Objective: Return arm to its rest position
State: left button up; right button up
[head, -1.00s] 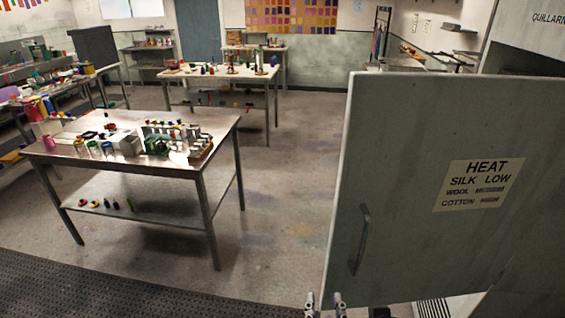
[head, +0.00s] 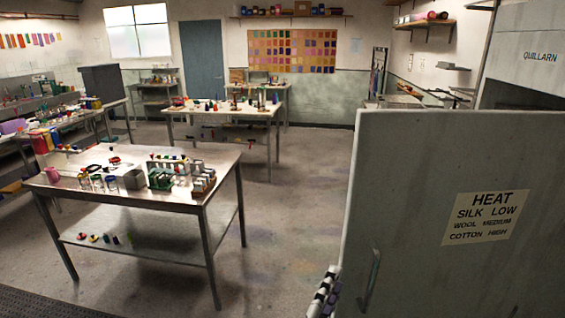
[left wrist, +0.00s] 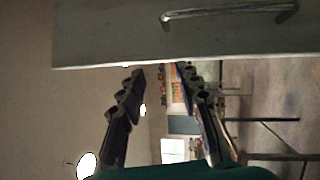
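My left gripper (head: 327,288) shows at the bottom of the head view, just left of the grey door's handle (head: 371,281). In the left wrist view the two dark fingers of my left gripper (left wrist: 160,72) are spread apart with nothing between them, so it is open. The grey door (head: 410,190) with the HEAT label (head: 479,217) fills the right of the head view. In the left wrist view the door (left wrist: 110,35) and its handle (left wrist: 230,14) lie beyond the fingertips, apart from them. My right gripper is not in view.
A metal table (head: 215,165) with jars, a rack and small items stands at the left. Another table (head: 235,112) stands behind it. The floor (head: 295,215) between the near table and the door is clear.

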pick_arm(q)
jog(key=s+a+f+m+g+y, duration=0.3)
jog(key=a+f+m+g+y, duration=0.2)
jog(key=a+f, duration=0.5)
jog(key=s+a+f+m+g+y, duration=0.3)
jog(key=a+f+m+g+y, duration=0.2)
jog(key=a, duration=1.2)
notch_tip(320, 180, down, 6)
jog(key=m, duration=0.3)
jog(key=shift+a+b, duration=0.15)
jog(key=shift+b, duration=0.25)
jog(key=shift+r, duration=0.1)
